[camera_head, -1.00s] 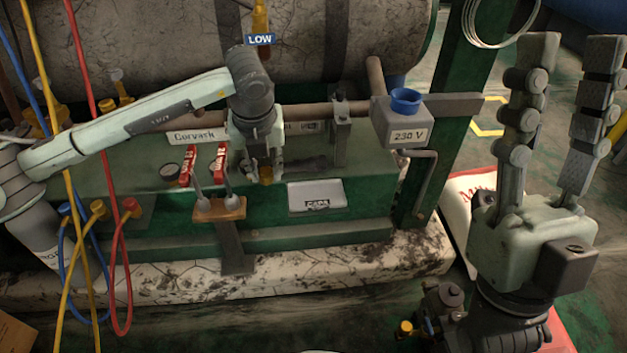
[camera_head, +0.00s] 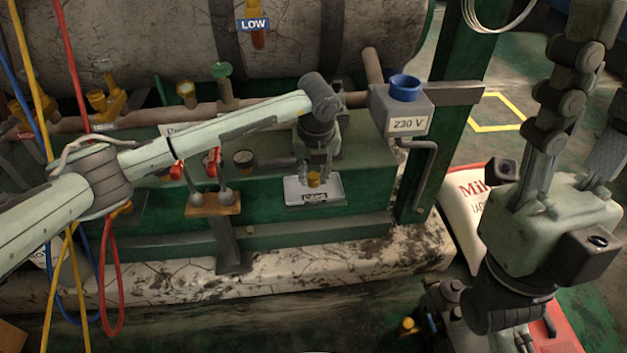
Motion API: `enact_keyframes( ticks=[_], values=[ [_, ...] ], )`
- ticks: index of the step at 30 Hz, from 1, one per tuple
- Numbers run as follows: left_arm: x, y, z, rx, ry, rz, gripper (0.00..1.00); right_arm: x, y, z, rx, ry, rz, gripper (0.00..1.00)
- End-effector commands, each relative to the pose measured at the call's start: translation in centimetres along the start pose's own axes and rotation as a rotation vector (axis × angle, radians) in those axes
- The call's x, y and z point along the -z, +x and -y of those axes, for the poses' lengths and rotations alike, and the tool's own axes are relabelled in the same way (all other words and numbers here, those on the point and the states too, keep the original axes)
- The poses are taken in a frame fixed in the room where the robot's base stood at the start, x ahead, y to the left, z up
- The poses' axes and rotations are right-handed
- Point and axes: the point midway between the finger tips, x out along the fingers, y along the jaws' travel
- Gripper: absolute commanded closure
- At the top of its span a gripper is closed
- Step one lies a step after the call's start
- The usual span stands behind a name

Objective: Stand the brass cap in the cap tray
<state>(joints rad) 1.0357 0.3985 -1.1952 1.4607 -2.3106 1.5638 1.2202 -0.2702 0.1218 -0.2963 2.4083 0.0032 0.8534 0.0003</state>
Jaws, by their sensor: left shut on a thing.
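The brass cap (camera_head: 313,179) is in my left gripper (camera_head: 316,173), which points down and is shut on it. The cap looks upright. It is over the white cap tray (camera_head: 334,186), a shallow tray with a label on its front, on the green unit. I cannot tell whether the cap touches the tray floor. The gripper hides part of the tray's back.
A grey 230 V box (camera_head: 403,118) with a blue cup (camera_head: 405,88) is at the right, beside a green post (camera_head: 436,130). Pipes and a big tank (camera_head: 150,45) lie behind. Hoses hang at left.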

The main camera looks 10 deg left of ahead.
Motion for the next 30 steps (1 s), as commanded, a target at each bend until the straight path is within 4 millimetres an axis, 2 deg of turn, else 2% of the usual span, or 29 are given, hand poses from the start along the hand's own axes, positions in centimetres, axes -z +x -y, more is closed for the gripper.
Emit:
enact_keyframes(
  ticks=[2, 13, 14, 18, 26, 30],
  values=[
    [0.36, 1.26, -0.04, -0.002, 0.0, -0.001, 1.0, -0.14, -0.14, 0.05, 0.009, -0.001, -0.003, 0.6],
    [0.44, 1.69, -0.04, -0.001, 0.0, 0.0, 1.0, -0.12, 0.03, 0.07, 0.016, -0.003, -0.011, 0.6],
    [0.44, 1.68, -0.04, -0.001, 0.0, 0.0, 0.73, -0.13, 0.1, 0.07, 0.017, -0.003, -0.012, 0.6],
    [0.42, 1.6, -0.06, -0.001, 0.0, 0.0, 0.56, -0.13, 0.19, 0.06, 0.017, -0.003, -0.011, 0.6],
    [0.41, 1.57, -0.06, -0.001, 0.0, 0.0, 0.53, -0.14, 0.19, 0.05, 0.017, -0.004, -0.011, 0.6],
    [0.27, 0.86, -0.05, 0.0, 0.0, 0.001, 0.53, -0.03, 0.5, 0.04, 0.016, -0.003, -0.012, 0.6]
  ],
)
